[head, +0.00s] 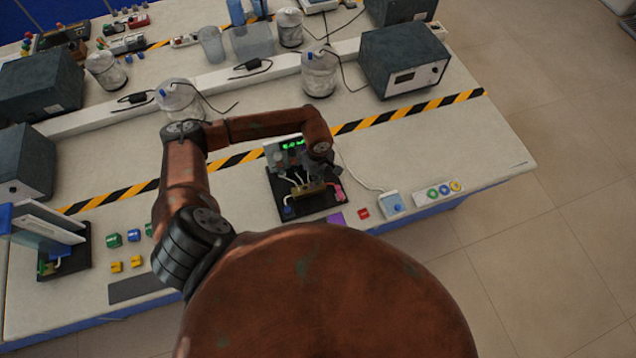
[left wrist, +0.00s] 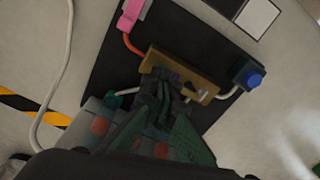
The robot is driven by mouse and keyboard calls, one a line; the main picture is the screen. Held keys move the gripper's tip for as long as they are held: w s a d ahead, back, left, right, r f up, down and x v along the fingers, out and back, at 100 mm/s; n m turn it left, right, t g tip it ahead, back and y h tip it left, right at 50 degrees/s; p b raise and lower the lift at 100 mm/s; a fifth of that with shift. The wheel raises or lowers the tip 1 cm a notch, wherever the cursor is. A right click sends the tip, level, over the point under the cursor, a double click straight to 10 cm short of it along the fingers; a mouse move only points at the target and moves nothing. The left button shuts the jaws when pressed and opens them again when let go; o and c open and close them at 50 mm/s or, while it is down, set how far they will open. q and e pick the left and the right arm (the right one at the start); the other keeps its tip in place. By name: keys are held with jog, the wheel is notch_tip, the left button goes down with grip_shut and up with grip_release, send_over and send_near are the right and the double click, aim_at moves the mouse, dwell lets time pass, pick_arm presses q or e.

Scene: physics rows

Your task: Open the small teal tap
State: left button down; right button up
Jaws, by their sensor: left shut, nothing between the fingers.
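A black board (head: 330,207) on the bench carries a brass block (head: 304,193) with pale tubes. The brass block (left wrist: 205,87) also shows in the left wrist view. A small teal piece (left wrist: 112,100), which looks like the teal tap, shows left of my fingers and is partly hidden by them. My left gripper (head: 318,173) is above the board. In the left wrist view, the left gripper (left wrist: 163,88) is shut and empty, its fingertips over the brass block. I cannot tell whether it touches the block or the teal piece. My right gripper is out of view.
A pink part (left wrist: 130,15) and a blue knob (left wrist: 254,80) sit at either end of the brass block. A unit with green lights (head: 292,144) stands behind.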

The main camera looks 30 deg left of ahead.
pick_arm(q)
jog(key=n, duration=0.4)
jog(key=n, duration=0.5)
jog(key=shift+n, duration=1)
jog(key=n+p, duration=0.1)
jog(key=n, duration=0.6)
jog(key=shift+p, duration=0.3)
jog(key=c, duration=2.7)
grip_release()
jog(key=shift+c, duration=0.2)
